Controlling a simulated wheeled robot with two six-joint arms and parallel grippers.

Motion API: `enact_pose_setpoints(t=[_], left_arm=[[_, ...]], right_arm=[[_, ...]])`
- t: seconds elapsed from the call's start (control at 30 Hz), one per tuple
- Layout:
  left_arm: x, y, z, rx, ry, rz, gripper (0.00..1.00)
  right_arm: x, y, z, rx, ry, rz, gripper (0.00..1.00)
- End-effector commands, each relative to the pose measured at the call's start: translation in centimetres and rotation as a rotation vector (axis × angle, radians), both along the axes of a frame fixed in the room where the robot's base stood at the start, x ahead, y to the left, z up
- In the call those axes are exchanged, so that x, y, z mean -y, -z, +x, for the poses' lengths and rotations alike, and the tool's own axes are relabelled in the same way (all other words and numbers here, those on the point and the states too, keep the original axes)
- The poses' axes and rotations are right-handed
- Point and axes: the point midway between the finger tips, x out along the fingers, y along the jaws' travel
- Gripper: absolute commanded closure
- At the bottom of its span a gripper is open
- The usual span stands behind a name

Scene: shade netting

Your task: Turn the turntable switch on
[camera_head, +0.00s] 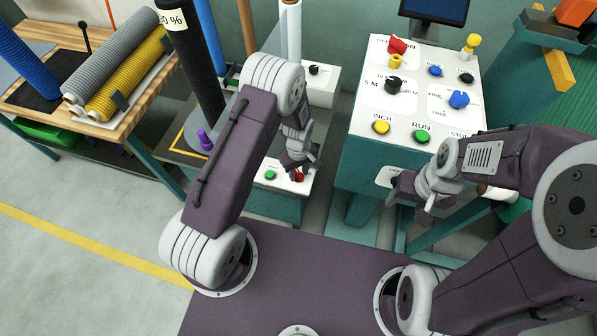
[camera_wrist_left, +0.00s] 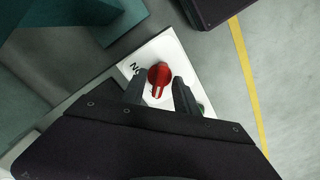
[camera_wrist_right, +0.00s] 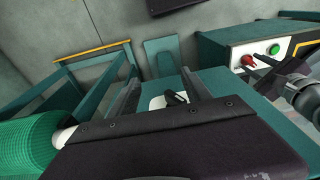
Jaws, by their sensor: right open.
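A red rotary knob (camera_wrist_left: 160,76) with a pale pointer mark sits on a white panel with partly hidden lettering; a green button shows at its edge. In the head view this low teal box (camera_head: 285,208) has a green button (camera_head: 270,175) and the red knob (camera_head: 299,176). My left gripper (camera_head: 302,168) is over the red knob, open, with one finger on each side and gaps visible. My right gripper (camera_head: 412,197) is open and empty beside the large console. A black knob (camera_wrist_right: 176,97) on a white plate shows between its fingers. I cannot tell which is the turntable switch.
The large console (camera_head: 410,100) carries several coloured knobs and buttons. Another small white panel with a black knob (camera_head: 314,70) stands behind my left arm. A workbench with rolls (camera_head: 115,75) is at the left. Grey floor (camera_head: 80,270) at the lower left is clear.

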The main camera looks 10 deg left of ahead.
Motion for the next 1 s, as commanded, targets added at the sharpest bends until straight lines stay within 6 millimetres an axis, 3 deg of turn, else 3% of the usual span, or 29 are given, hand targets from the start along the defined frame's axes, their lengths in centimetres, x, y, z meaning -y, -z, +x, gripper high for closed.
enact_pose_setpoints(t=[0.17, 0.3, 0.33, 0.67, 1.0], left_arm=[[-0.01, 0.0, 0.02, 0.0, 0.0, 0.0, 0.64], [-0.01, -0.02, 0.02, 0.0, 0.0, 0.0, 0.97], [-0.01, -0.02, 0.02, 0.0, 0.0, 0.0, 1.0], [0.0, -0.07, 0.01, 0.0, 0.024, 0.0, 1.0], [-0.01, -0.15, 0.02, 0.0, 0.237, 0.0, 1.0]], right_arm=[[0.0, -0.01, 0.01, 0.0, 0.0, 0.0, 0.43], [0.0, -0.01, 0.01, 0.0, 0.0, 0.0, 0.43], [0.0, -0.01, 0.0, 0.0, 0.0, 0.0, 0.43], [0.0, -0.08, 0.0, 0.0, 0.0, 0.0, 0.43], [0.0, -0.48, 0.0, 0.0, 0.0, 0.0, 0.43]])
